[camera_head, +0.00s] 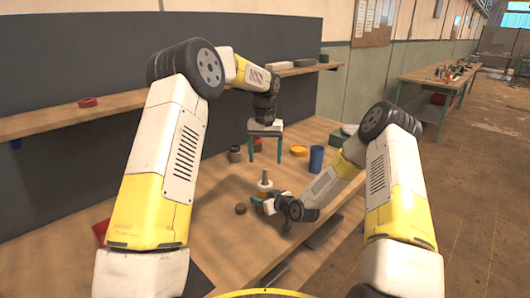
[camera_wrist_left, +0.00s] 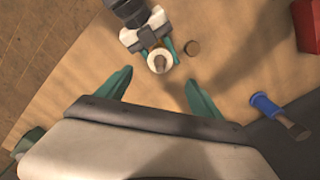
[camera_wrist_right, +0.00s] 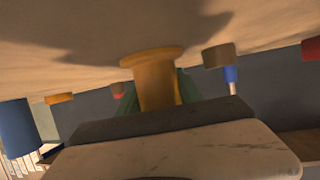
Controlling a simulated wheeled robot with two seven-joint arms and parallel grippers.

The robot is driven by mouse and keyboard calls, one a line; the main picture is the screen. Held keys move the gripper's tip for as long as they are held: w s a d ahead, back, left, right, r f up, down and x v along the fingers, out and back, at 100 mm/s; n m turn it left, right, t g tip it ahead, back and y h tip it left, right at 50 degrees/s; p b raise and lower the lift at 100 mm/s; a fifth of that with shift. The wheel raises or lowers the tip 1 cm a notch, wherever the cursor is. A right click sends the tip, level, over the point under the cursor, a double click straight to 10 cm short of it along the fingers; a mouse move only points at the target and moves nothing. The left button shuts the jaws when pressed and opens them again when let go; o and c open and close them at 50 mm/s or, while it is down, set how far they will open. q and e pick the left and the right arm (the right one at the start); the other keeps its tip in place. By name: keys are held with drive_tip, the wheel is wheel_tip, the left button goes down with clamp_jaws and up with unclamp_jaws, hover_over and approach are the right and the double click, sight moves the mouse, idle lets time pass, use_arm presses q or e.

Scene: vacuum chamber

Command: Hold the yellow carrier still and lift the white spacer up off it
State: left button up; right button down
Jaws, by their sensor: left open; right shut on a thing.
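The white spacer (camera_head: 264,185) sits around an upright post above the bench. In the left wrist view it is a pale ring (camera_wrist_left: 153,66) with the brownish post top in its middle. The yellow carrier (camera_wrist_right: 156,82) shows in the right wrist view as a flanged, spool-like body; the spacer is not visible there. My right gripper (camera_wrist_left: 157,50) is shut on the carrier from the side, with a green finger on each side. My left gripper (camera_head: 265,159) is open and empty, fingers pointing down, above the spacer and apart from it.
A brown disc (camera_head: 241,208) lies left of the carrier. Bare wood surrounds the carrier.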

sight(265, 174)
use_arm(q)
wheel_tip(265, 174, down, 10)
drive_tip(key=shift+f, duration=0.1)
idle(0.4)
drive_tip(key=c, duration=1.4)
drive_tip(key=shift+r, duration=5.1)
drive_tip(key=shift+c, duration=0.2)
use_arm(e)
drive_tip(key=c, duration=0.7)
unclamp_jaws()
drive_tip(key=shift+s, duration=0.1)
